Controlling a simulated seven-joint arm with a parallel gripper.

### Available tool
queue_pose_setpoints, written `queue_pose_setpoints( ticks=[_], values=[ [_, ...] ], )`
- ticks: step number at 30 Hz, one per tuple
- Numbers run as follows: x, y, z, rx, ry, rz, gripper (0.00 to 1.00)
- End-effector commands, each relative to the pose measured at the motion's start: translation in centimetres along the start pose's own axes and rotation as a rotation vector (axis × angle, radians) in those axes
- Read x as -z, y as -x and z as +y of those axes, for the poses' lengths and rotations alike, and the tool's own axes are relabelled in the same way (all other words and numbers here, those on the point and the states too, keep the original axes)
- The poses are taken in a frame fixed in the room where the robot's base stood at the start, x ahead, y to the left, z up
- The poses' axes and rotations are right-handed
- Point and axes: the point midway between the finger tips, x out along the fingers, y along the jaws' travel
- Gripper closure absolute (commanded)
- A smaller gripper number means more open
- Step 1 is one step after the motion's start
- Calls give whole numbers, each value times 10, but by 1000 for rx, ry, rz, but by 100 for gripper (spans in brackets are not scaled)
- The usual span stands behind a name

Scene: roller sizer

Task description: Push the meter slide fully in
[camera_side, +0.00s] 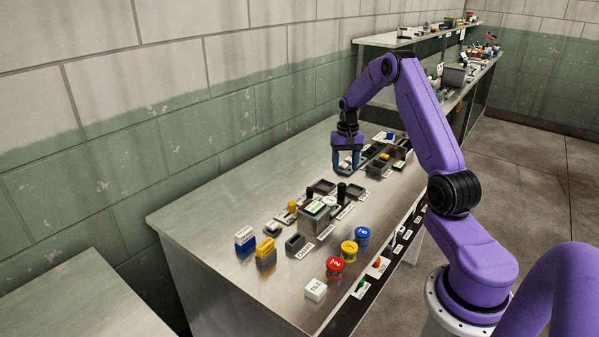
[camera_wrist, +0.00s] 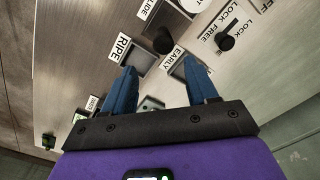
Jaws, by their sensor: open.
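My gripper (camera_side: 344,169) hangs above the table behind the sizer, its two blue fingers apart with nothing between them. In the wrist view the open fingers (camera_wrist: 160,65) point at the table near the RIPE and EARLY trays. A partly cut-off label ending in "LIDE" (camera_wrist: 149,9) is at the top of that view. The meter slide itself cannot be clearly made out, nor how far in it is. The grey sizer block (camera_side: 314,216) with a pale green top stands nearer the side camera. A black upright knob (camera_side: 341,192) stands between two dark trays; it also shows in the wrist view (camera_wrist: 163,41).
The RIPE tray (camera_wrist: 134,57) and the EARLY tray (camera_wrist: 178,71) flank the knob. A dark round knob (camera_wrist: 227,43) sits beside the LOCK and FREE labels. Red (camera_side: 335,266), yellow (camera_side: 349,250) and blue (camera_side: 363,236) round pieces stand at the front edge.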

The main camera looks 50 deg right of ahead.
Motion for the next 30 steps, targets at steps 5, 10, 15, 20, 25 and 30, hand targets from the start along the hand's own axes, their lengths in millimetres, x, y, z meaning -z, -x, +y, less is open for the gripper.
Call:
queue_pose_setpoints(
  ticks=[5,10,15,20,25,30],
  values=[
    [1,32,-1,1,1,4,42],
    [1,61,-1,1,1,5,42],
    [-8,77,-15,0,41,1,42],
    [-22,82,-38,1,107,2,42],
    [-38,88,-61,1,179,3,42],
    [-56,94,-83,2,251,5,42]
  ],
)
